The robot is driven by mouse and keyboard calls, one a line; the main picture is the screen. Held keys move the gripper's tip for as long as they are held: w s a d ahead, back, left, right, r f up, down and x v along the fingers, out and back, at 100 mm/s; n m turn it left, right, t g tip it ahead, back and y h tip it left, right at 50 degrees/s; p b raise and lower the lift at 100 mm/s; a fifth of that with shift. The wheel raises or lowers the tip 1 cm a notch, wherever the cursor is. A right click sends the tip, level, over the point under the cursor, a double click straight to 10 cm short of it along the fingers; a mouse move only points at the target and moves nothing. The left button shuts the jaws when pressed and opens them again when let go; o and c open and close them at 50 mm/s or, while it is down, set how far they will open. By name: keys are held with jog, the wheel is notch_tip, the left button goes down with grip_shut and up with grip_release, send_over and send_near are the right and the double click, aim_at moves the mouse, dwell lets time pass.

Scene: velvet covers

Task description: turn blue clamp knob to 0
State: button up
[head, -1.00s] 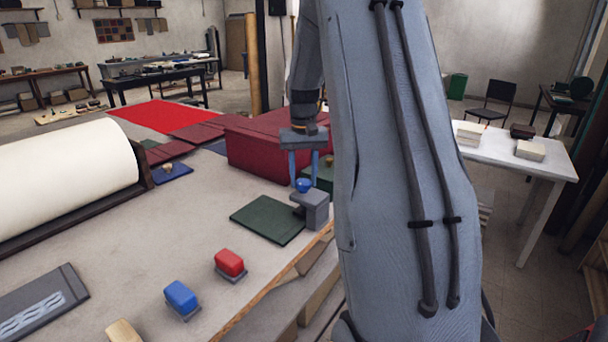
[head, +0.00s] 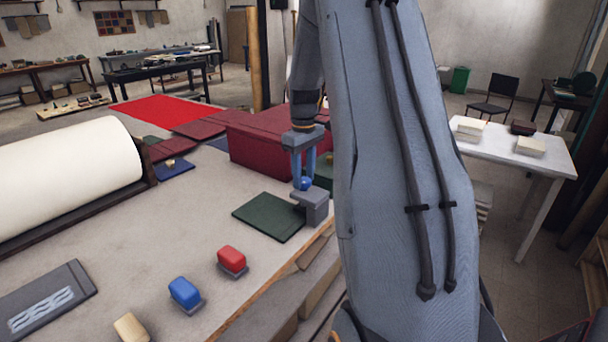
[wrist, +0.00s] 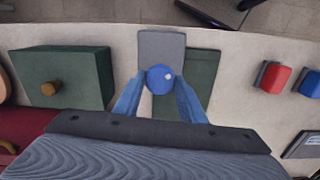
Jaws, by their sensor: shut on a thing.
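The blue clamp knob (wrist: 160,78) sits on top of a grey clamp (wrist: 160,45) at the table edge. A small pale spot shows on the right of the knob's face. In the head view the knob (head: 305,184) is on the grey clamp (head: 314,206), beside a dark green board. My gripper (head: 304,178) points down from above, with its blue fingers closed on the knob's two sides. In the wrist view the fingers of my gripper (wrist: 160,84) touch the knob on left and right. No number marks are readable.
A dark green board (head: 268,217) lies left of the clamp. A red block (head: 231,260) and a blue block (head: 184,293) stand nearer along the table edge. A dark red box (head: 262,140) and a green box with a brass knob (wrist: 62,78) are close by.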

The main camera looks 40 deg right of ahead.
aim_at(303, 179)
jog(key=shift+w+r, duration=0.1)
jog(key=shift+r, duration=0.05)
dwell(0.4)
jog(key=o, duration=1)
jog(key=shift+r+b, duration=1.25)
jog(key=shift+r, duration=2.6)
